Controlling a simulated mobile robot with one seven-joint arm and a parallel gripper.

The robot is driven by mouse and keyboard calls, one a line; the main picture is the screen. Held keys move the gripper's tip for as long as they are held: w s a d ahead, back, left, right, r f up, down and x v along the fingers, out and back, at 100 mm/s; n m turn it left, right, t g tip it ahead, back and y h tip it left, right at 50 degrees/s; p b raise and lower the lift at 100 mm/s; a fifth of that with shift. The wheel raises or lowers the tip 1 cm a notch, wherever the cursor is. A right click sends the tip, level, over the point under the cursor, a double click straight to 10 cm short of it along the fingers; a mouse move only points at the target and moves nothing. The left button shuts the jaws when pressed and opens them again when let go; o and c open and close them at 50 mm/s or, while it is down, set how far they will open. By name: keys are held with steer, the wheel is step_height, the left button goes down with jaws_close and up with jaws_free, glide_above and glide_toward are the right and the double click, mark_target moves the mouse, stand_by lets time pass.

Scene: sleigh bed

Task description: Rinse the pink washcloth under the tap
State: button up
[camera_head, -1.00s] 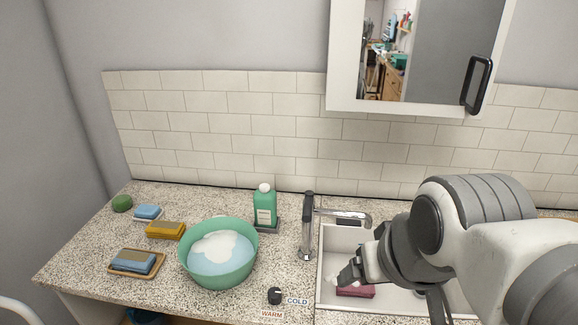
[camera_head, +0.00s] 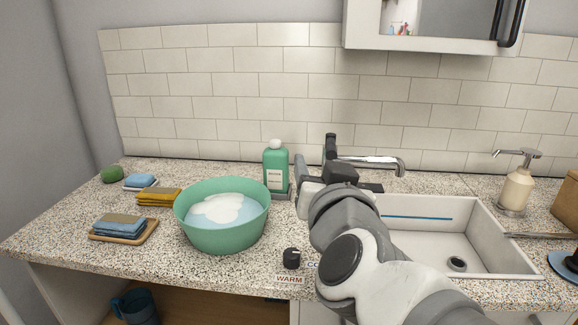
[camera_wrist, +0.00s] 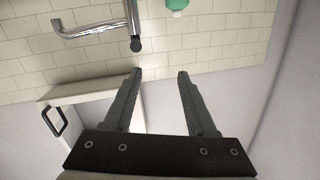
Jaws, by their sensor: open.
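The pink washcloth does not show in either current view; my arm covers the left part of the sink (camera_head: 510,262). The chrome tap (camera_head: 372,160) stands behind the sink, its spout reaching right. It shows upside down in the wrist view (camera_wrist: 88,30). No water is seen falling from it. A black knob (camera_head: 291,258) sits on the counter front, above a "WARM" label; another label is mostly covered by my arm. My gripper (camera_head: 338,172) is in front of the tap's base. In the wrist view its fingers (camera_wrist: 160,75) are apart with nothing between them.
A green basin (camera_head: 222,238) with foamy water stands left of my arm. A green bottle (camera_head: 276,170) is behind it. Folded cloths (camera_head: 158,197) lie further left. A soap dispenser (camera_head: 517,188) stands right of the sink. A wall cabinet (camera_head: 432,45) hangs above.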

mark_target(331, 154)
steer(key=w+d+f+h+p, duration=0.1)
steer(key=w, duration=0.1)
steer(key=w+d+m+h+p, duration=0.1)
steer(key=w, duration=0.2)
steer(key=w+d+f+m+h+p, duration=0.1)
steer(key=w+p, duration=0.1)
steer(key=w, duration=0.1)
steer(key=shift+d+f+t, duration=0.3)
steer(key=shift+d, duration=0.05)
steer(key=p, duration=0.1)
steer(key=w+p, duration=0.1)
steer(key=p, duration=0.1)
steer(key=shift+w+d+r+h, duration=0.1)
steer(key=shift+w+d+h, duration=0.1)
steer(key=shift+w+h, duration=0.1)
steer(key=p+x, duration=0.1)
steer(key=p, duration=0.2)
steer(key=shift+w+p, duration=0.25)
steer(key=shift+p, duration=0.15)
steer(key=x, duration=0.5)
steer(key=shift+w+f+b, duration=0.25)
steer(key=shift+w+b, duration=0.15)
jaws_close()
